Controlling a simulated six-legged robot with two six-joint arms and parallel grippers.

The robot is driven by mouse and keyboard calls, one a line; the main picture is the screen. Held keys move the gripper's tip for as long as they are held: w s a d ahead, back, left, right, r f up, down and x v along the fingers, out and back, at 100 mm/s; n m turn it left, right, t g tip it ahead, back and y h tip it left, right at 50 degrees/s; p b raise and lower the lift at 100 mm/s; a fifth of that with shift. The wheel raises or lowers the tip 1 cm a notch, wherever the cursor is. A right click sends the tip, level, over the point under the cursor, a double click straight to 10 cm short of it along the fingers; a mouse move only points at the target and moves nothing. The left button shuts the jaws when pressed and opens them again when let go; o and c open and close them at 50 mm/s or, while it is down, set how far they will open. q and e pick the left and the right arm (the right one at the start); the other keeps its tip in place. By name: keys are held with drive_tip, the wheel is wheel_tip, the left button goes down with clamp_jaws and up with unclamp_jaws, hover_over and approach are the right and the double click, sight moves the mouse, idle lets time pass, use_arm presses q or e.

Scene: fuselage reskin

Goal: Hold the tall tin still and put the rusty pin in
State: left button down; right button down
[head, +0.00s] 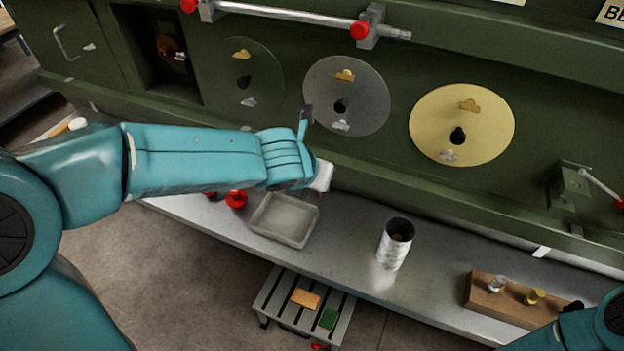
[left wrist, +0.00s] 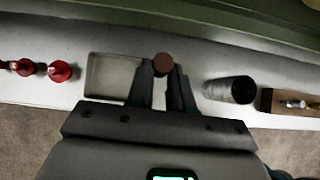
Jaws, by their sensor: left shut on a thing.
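The tall tin (head: 393,250), a pale, marked cylinder with a dark open top, stands upright on the grey shelf; it also shows right of my gripper in the left wrist view (left wrist: 235,90). My left gripper (left wrist: 163,75) is shut on the rusty pin (left wrist: 163,64), whose round brown end shows between the fingers. In the head view the left hand is up in front of the green panel, left of and apart from the tin; its fingers and the pin are hidden there. Only part of my right arm shows at the lower right; its gripper is out of view.
A grey tray (head: 258,228) sits left of the tin, with red objects (head: 236,199) beyond it. A wooden block (head: 482,301) with silver and gold pieces stands to the right. The green panel carries green, grey and gold discs (head: 490,125). A slatted stool (head: 275,307) stands below the shelf.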

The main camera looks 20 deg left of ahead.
use_arm(q)
drive_tip(key=d+r+m+h, duration=0.2)
drive_tip(key=d+r+m, duration=0.1)
drive_tip(key=d, duration=1.4)
drive_tip(key=shift+s+d+r, duration=0.25)
drive_tip(key=shift+d+r, duration=0.1)
drive_tip(key=shift+r, duration=0.2)
drive_tip(key=shift+d, duration=0.1)
drive_tip(key=shift+f, duration=1.9)
